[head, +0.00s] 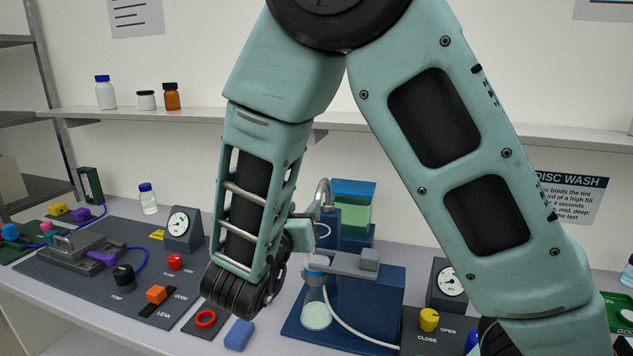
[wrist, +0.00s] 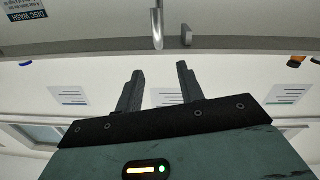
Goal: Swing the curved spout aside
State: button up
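The curved spout (head: 324,192) is a silver hooked tube above the blue rig at the middle of the head view. Its lower part is partly hidden by my gripper (head: 301,234), which shows as a small teal part just left of and below it. The fingers cannot be made out there. In the wrist view my gripper (wrist: 158,76) has its two dark fingers apart with nothing between them. A slim silver piece (wrist: 157,28) beyond the fingertips may be the top of the spout; I cannot tell. No contact with the spout is visible.
The blue rig (head: 365,300) carries a grey bar (head: 342,263) and a clear cup (head: 316,315) with a white hose. A green tank (head: 352,205) stands behind. A shelf (head: 415,123) crosses the wall above.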

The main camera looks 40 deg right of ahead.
aim_at(319, 187)
jog(key=p+x, duration=0.4)
jog(key=x, duration=0.7)
jog(key=shift+d+r, duration=0.1)
jog(key=shift+d, duration=0.1)
jog(key=shift+w+d, duration=0.45)
jog(key=shift+d, duration=0.1)
grip_shut()
